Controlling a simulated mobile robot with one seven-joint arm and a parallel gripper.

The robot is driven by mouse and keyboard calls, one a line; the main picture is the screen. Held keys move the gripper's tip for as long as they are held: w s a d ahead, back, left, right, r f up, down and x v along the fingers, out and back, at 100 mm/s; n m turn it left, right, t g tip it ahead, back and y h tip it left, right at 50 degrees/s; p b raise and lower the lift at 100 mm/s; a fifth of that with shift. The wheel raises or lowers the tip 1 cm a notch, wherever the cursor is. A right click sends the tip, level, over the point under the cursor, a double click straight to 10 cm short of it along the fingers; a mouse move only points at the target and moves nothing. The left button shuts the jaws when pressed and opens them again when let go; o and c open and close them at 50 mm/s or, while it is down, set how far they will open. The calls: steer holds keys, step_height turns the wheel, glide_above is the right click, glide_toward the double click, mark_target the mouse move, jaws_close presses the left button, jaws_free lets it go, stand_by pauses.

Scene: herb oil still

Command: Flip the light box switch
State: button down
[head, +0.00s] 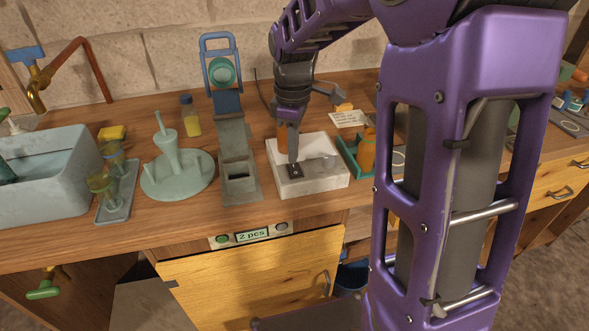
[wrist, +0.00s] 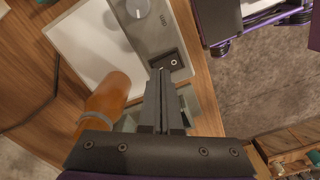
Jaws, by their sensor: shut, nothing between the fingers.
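The light box (head: 325,176) is a low white box on the wooden bench, with a grey control strip along its front. Its black switch (head: 295,171) is a small dark square at the left of that strip. In the wrist view the switch (wrist: 172,62) shows a pale round mark, and a grey knob (wrist: 137,8) sits farther along the strip. My gripper (head: 293,160) is shut and empty, pointing down with its tips at the switch. In the wrist view the fingertips (wrist: 161,72) lie beside the switch's edge; I cannot tell if they touch it.
An orange-brown bottle (wrist: 108,100) stands close beside my fingers. A grey stand with a blue frame (head: 235,170) is left of the box, and a green tray (head: 356,158) with an orange bottle is right. A drawer front (head: 250,285) is below.

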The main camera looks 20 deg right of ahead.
steer(key=shift+f+b, duration=0.5)
steer(key=shift+f, duration=0.4)
steer(key=shift+r, duration=0.15)
steer(key=shift+r+p, duration=3.1)
steer(key=shift+r, duration=0.3)
